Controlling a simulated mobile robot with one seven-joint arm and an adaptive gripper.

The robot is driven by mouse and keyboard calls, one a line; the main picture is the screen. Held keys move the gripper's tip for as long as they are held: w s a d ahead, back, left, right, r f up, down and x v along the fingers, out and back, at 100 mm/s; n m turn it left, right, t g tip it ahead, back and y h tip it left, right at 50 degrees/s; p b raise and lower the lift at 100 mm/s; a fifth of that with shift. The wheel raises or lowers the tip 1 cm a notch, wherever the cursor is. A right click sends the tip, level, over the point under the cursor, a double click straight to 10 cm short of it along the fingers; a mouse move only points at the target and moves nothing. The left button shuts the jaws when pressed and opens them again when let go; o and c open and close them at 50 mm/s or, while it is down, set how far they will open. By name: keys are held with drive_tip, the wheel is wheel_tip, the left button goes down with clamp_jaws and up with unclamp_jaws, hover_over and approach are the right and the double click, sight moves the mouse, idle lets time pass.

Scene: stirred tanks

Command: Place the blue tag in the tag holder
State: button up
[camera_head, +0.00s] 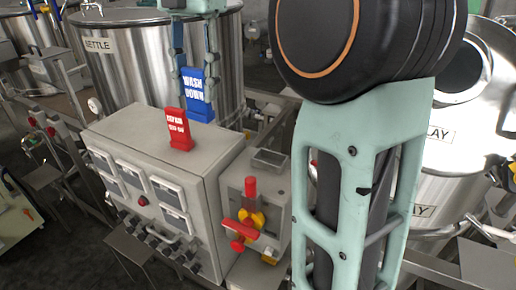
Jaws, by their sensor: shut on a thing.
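My gripper (196,98) points down at the top centre, its two fingers shut on the blue tag (194,83). The tag is upright and its white lettering reads "WASH DOWN". Its thicker blue lower end (201,113) overlaps the back edge of the grey control box; I cannot tell whether it touches anything. A small open-topped grey holder (269,159) sits on the smaller grey box, right of and nearer than the tag. It looks like the tag holder, and its inside is mostly hidden.
A red tag (180,130) stands upright on the control box (138,122), just in front of the blue tag. A red and yellow valve or switch (245,222) is on the smaller box (276,196). My arm covers the right centre.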

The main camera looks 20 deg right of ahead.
drive_tip(key=shift+w, duration=0.3)
drive_tip(key=shift+w+d, duration=0.1)
drive_tip(key=shift+d, duration=0.1)
drive_tip(key=s+d+f, duration=0.3)
drive_tip(key=d+f, duration=0.1)
drive_tip(key=d, duration=0.4)
approach(273, 170)
drive_tip(key=shift+w+f+p, duration=0.4)
drive_tip(key=shift+w+f, duration=0.6)
drive_tip(key=shift+f, duration=0.1)
drive_tip(key=shift+a+f, duration=0.1)
drive_tip(key=shift+f, duration=0.25)
drive_tip(key=shift+f, duration=0.1)
drive_tip(key=o, duration=1.3)
drive_tip(key=shift+f, duration=0.1)
